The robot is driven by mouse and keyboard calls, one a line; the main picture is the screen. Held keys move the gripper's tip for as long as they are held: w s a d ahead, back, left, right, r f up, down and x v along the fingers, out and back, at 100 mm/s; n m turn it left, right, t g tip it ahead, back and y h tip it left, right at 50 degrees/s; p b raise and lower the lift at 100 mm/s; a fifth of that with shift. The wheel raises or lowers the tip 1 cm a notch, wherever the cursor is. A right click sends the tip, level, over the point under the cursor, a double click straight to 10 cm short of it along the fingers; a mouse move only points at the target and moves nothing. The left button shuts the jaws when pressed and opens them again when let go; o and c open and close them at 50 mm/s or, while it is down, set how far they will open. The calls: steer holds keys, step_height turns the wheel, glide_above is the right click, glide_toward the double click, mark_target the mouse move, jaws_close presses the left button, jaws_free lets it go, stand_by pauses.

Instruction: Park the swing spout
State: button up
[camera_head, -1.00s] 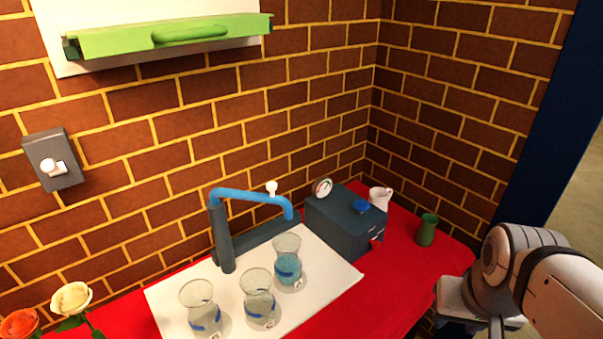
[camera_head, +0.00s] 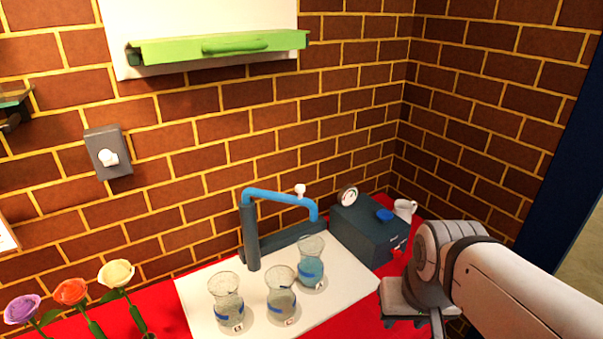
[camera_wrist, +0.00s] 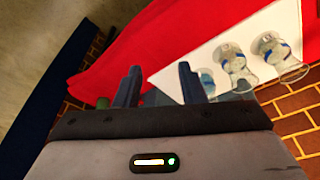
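The blue swing spout (camera_head: 278,196) tops a dark grey post (camera_head: 250,238) at the wall. It extends right, with a white knob (camera_head: 300,190) on top and its bent-down end above the right glass vase (camera_head: 311,262). That vase holds blue liquid. Two more glass vases, the middle one (camera_head: 281,296) and the left one (camera_head: 226,303), stand to its left. My gripper (camera_wrist: 158,82) is open and empty in the wrist view, fingers apart. In the head view it is at lower right, apart from the spout, its fingertips mostly out of frame. The spout cannot be made out in the wrist view.
A dark box (camera_head: 366,232) with a gauge (camera_head: 348,196) and blue button stands right of the spout, a white pitcher (camera_head: 405,208) behind it. Flowers (camera_head: 117,273) stand at left. A wall switch (camera_head: 108,152) and green shelf (camera_head: 215,46) are on the wall.

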steer(key=shift+o, duration=0.5)
steer(key=shift+a, duration=0.15)
steer(key=shift+o, duration=0.2)
steer(key=shift+w+a, duration=0.1)
steer(key=shift+w, duration=0.2)
steer(key=w+t, duration=0.3)
steer(key=w, duration=0.6)
steer(key=n+t+y+b, duration=0.2)
steer(key=n+t+y, duration=0.4)
steer(key=t+y, duration=0.35)
glide_toward(302, 189)
steer(key=x, duration=0.3)
steer(key=shift+w+a+h, duration=0.25)
steer(key=shift+w+a, duration=0.15)
steer(key=shift+a, duration=0.05)
steer(key=p+x, duration=0.1)
steer(key=x, duration=0.6)
steer(key=shift+d+p, duration=0.1)
steer(key=shift+p, duration=0.3)
